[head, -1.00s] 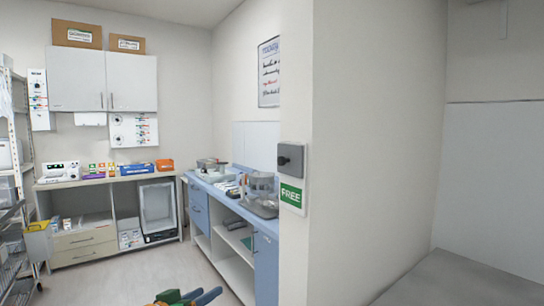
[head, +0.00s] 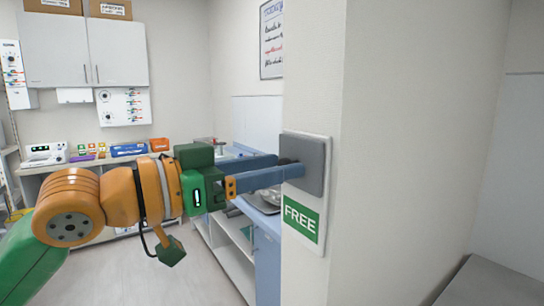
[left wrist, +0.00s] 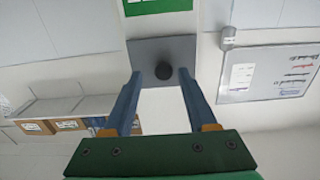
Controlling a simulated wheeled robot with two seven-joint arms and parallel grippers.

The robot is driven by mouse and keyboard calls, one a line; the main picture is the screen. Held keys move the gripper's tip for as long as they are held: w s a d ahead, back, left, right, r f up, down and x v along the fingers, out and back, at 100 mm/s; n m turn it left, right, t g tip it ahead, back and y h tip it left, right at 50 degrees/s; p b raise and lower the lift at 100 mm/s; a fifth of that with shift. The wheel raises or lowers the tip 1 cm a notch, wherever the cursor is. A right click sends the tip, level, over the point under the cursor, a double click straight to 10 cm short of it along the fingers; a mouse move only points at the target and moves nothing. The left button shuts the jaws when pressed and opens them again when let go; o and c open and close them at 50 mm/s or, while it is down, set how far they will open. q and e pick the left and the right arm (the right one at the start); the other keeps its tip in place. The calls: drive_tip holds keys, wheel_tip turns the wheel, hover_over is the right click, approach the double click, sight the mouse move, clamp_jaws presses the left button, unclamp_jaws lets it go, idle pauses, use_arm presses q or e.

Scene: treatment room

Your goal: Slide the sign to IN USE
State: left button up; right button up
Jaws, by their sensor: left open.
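The sign is a white plate (head: 300,241) on the end face of a wall, with a grey slider cover (head: 314,160) over its upper part. Below the cover a green panel reads FREE (head: 300,219). A dark round knob (head: 287,161) stands out from the cover, mostly hidden by my fingers. My left gripper (head: 291,166) is open at the cover. In the left wrist view the knob (left wrist: 163,71) lies between the two blue fingertips, with a gap on each side. I cannot tell whether the fingertips touch the cover. My right gripper is not in view.
The wall corner (head: 340,80) stands close on the right of the sign. A whiteboard (head: 271,38) hangs on the wall behind. Wall cabinets (head: 84,55) are at the back left.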

use_arm(q)
drive_tip(key=shift+w+f, duration=0.15)
drive_tip(key=shift+w, duration=0.35)
drive_tip(key=shift+s+a, duration=0.15)
drive_tip(key=shift+s, duration=0.1)
drive_tip(key=c, duration=0.5)
clamp_jaws()
